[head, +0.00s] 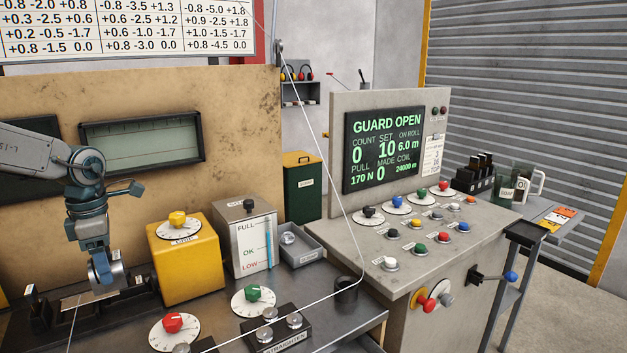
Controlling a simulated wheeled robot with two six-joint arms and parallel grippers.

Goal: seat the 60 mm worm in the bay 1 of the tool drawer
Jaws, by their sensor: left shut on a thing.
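My left gripper (103,272) points straight down at the lower left and is shut on a small grey metal cylinder (117,275), which looks like the worm. Its size mark cannot be read. Below and around it is a dark slotted holder (98,315) with upright dividers and pale labels, which may be the tool drawer. The bay numbers are too small to read. The gripper hides part of the holder, and I cannot tell whether the cylinder touches it. My right gripper is not in view.
A yellow box with a knob (186,262) and a grey oil-level box (252,236) stand right of the holder. A red dial (173,324) and a green dial (254,294) sit in front. A wire crosses the bench. The control panel screen (384,150) reads GUARD OPEN.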

